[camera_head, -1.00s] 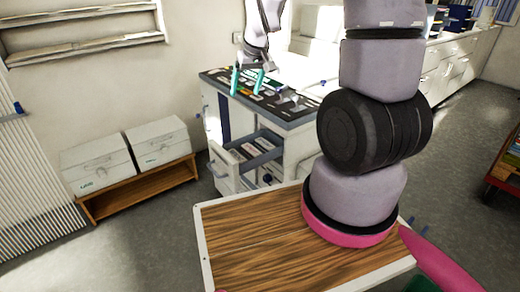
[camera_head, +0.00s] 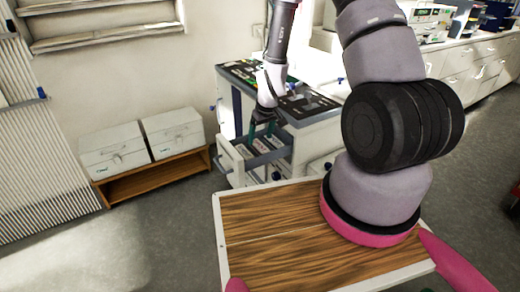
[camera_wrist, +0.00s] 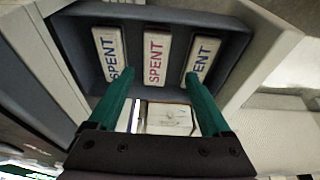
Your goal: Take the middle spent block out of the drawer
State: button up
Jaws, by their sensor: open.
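The open drawer (camera_wrist: 238,38) fills the wrist view, with grey-blue walls. Inside it, three white blocks marked SPENT lie side by side. The middle spent block (camera_wrist: 155,58) has red letters. The left spent block (camera_wrist: 109,50) and the right spent block (camera_wrist: 203,52) have blue letters. My gripper (camera_wrist: 160,85) is open above the drawer, its two green fingers apart. The middle block shows between the fingertips, and nothing is held. The fingertips overlap the lower ends of the outer blocks in the picture; I cannot tell the height. In the head view my gripper (camera_head: 262,128) is over the drawer (camera_head: 232,160).
Another white block (camera_wrist: 168,118) lies nearer, between the fingers. The cabinet top (camera_head: 316,104) holds dark trays beside the arm. Two white boxes (camera_head: 112,150) stand on a low wooden bench (camera_head: 155,177) at the left. My wood-topped base is in front of the cabinet.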

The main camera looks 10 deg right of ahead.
aim_at(260, 146)
jog(key=x, duration=0.5)
jog(key=shift+w+d+f, duration=0.1)
jog(key=shift+w+d, duration=0.1)
jog(key=shift+d, duration=0.1)
grip_shut()
